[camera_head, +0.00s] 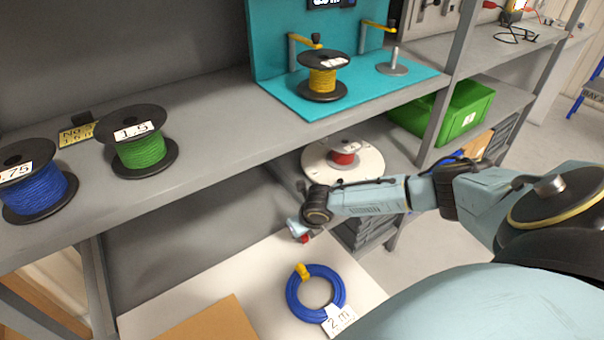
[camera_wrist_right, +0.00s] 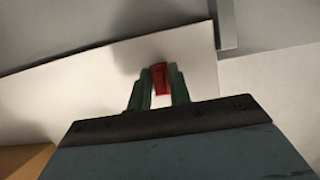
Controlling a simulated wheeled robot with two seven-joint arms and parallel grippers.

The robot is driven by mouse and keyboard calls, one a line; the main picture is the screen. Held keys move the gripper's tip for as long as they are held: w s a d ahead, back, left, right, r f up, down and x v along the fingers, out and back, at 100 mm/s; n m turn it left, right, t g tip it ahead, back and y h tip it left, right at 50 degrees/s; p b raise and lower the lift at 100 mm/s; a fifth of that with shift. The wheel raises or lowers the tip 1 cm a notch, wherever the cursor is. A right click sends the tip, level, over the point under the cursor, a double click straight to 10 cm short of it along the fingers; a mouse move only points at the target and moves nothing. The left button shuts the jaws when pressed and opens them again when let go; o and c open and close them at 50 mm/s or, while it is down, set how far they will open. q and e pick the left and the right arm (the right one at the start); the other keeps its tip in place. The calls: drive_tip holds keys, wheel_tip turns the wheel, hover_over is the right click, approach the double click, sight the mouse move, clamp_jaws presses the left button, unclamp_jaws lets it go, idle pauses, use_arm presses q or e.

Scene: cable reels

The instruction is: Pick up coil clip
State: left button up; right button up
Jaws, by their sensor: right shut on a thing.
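My right gripper (camera_head: 301,232) reaches in from the right, above the white surface on the lower level. It is shut on a small red clip (camera_head: 305,239). In the right wrist view the red clip (camera_wrist_right: 159,79) stands between the two green fingertips (camera_wrist_right: 159,92), over the white surface. A blue cable coil (camera_head: 292,295) lies below and apart from the gripper. It has a yellow clip (camera_head: 302,271) on its upper edge and a "2 m" tag (camera_head: 339,319) at its lower right. My left gripper is not in view.
Blue (camera_head: 38,192) and green (camera_head: 141,151) cable reels stand on the grey shelf. A yellow reel (camera_head: 322,79) stands on a teal stand (camera_head: 398,86). A red-wound white reel (camera_head: 366,163) lies behind my wrist. A green crate (camera_head: 466,110) is at right. Brown board (camera_head: 215,322) lies left of the coil.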

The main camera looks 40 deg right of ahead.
clamp_jaws()
